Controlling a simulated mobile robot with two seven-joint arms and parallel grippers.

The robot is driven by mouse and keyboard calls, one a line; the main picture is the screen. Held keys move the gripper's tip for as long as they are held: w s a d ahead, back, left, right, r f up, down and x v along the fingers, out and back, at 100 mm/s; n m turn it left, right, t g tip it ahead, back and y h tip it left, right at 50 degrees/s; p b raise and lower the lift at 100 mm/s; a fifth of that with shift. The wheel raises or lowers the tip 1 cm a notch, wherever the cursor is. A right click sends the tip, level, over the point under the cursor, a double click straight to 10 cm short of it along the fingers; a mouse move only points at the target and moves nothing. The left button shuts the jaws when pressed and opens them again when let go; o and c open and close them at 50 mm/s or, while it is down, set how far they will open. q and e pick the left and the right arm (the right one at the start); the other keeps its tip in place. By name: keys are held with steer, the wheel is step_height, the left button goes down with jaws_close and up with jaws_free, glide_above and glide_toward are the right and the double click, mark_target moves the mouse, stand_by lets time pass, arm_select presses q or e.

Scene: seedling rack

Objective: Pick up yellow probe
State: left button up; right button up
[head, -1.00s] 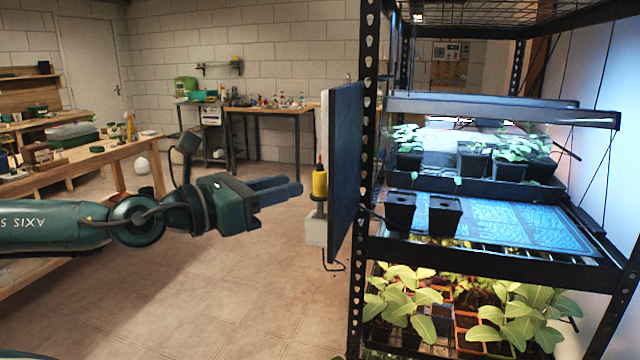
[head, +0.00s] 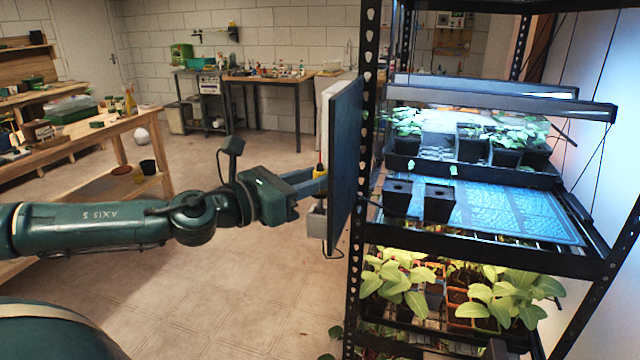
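The yellow probe (head: 321,184) stands upright in a small grey holder (head: 317,220) on the side of the dark panel at the rack's left end. Its dark, red-tipped top shows above my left gripper's fingers. My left gripper (head: 312,183) comes in from the left with its two fingers apart, one on the near side and one on the far side of the probe. The near finger hides part of the yellow body. Contact with the probe is not clear. My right gripper is not in view.
The dark panel (head: 343,170) and the black rack post (head: 365,200) stand just right of the probe. Black pots (head: 438,203) sit on the middle shelf, leafy seedlings (head: 395,280) below. A wooden bench (head: 80,140) is at left; the floor between is clear.

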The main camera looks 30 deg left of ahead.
arm_select(q)
jaws_close()
